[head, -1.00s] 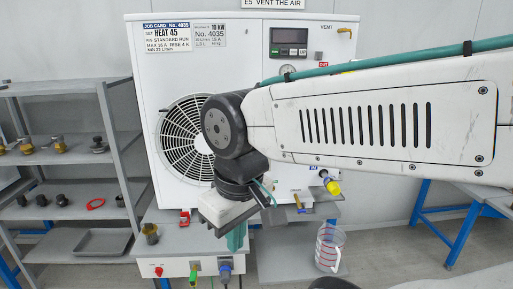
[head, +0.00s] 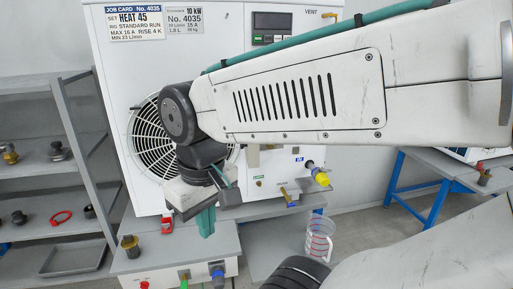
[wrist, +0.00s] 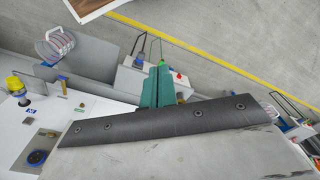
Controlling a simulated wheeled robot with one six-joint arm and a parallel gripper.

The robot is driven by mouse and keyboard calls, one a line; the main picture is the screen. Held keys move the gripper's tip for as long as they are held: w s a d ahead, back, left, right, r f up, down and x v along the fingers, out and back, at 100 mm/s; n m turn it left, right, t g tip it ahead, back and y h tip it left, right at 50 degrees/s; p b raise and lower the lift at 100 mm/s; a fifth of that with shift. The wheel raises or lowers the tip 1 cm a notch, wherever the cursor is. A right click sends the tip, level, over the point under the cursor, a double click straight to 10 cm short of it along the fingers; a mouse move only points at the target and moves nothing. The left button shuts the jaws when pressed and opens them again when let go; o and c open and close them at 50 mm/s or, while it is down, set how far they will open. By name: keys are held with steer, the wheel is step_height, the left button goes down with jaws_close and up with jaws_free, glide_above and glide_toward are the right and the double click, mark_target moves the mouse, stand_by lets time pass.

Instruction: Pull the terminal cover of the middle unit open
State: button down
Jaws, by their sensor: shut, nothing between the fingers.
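My gripper (head: 205,222) has teal fingers, closed together and empty, pointing down in front of the unit's lower edge. In the wrist view the fingers (wrist: 157,85) lie side by side. The unit's white face (wrist: 15,140) shows there at the lower left, with a grey recess (wrist: 45,138) holding a blue round part.
A yellow connector (head: 322,179) sticks out at the unit's right. A grey bench (head: 150,262) carries a brass fitting (head: 130,246) and a red part (head: 166,225). A measuring jug (head: 319,240) stands lower right. Shelves (head: 75,170) are left; a blue-legged table (head: 425,165) is right.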

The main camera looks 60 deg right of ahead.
steer(key=w+d+f+m+t+y, duration=0.2)
steer(key=w+d+f+m+y, duration=0.15)
steer(key=d+m, duration=0.4)
steer(key=w+d+f+m+t+y, duration=0.25)
steer(key=d+f+m+y, duration=0.2)
steer(key=d, duration=0.65)
steer(key=s+d+r+m+t+h, duration=0.15)
steer(key=d+m+t+h, duration=0.7)
steer(key=d, duration=1.75)
steer(key=w+a+n+t, duration=0.2)
steer(key=w+n+t, duration=0.1)
steer(key=w, duration=0.9)
steer(key=shift+w+f+t, duration=0.15)
steer(key=shift+f+t, duration=0.05)
steer(key=shift+t, duration=0.4)
steer(key=shift+a+h, duration=0.1)
steer(key=shift+h, duration=0.15)
